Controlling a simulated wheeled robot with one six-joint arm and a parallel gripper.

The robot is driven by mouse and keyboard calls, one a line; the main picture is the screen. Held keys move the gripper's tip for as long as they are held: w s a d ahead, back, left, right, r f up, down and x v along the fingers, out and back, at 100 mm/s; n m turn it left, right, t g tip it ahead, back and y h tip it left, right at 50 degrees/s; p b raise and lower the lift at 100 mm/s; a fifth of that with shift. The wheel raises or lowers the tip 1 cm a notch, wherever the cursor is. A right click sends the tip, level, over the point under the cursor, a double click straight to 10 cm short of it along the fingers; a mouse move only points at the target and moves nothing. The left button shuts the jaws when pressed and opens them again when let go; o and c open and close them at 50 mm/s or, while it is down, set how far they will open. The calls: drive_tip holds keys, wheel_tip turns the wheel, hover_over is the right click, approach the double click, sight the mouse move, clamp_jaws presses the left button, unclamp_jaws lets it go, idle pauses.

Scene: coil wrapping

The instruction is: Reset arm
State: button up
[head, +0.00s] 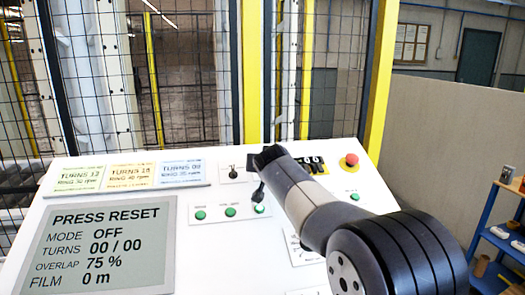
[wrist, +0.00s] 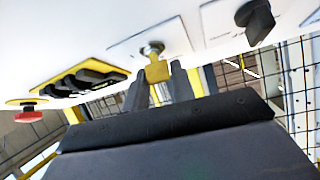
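In the head view my arm reaches up from the lower right over a white, sloped control panel (head: 190,235). My gripper (head: 266,157) is a dark shape at its far end, near the panel's back edge; its fingers are not clear there. In the wrist view my gripper's two grey fingers (wrist: 158,82) stand on either side of a yellow key-like tab (wrist: 157,72) at a round metal switch (wrist: 152,48). I cannot tell whether they press on the tab. The panel's screen (head: 98,247) reads PRESS RESET, MODE OFF, TURNS 00 / 00, OVERLAP 75 %, FILM 0 m.
A red button (head: 351,160) and black switches on a yellow plate (wrist: 85,80) lie beside the key switch. A black knob (head: 233,173) and green buttons (head: 230,212) are left of my arm. A mesh fence (head: 190,75) with yellow posts stands behind. Blue shelves (head: 498,240) are at right.

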drive_tip(key=shift+r+n+y+p, duration=0.2)
drive_tip(key=shift+n+y+p, duration=0.3)
drive_tip(key=shift+p, duration=0.7)
drive_tip(key=shift+f+n+p, duration=0.2)
drive_tip(key=shift+n+p, duration=0.3)
drive_tip(key=shift+p, duration=0.1)
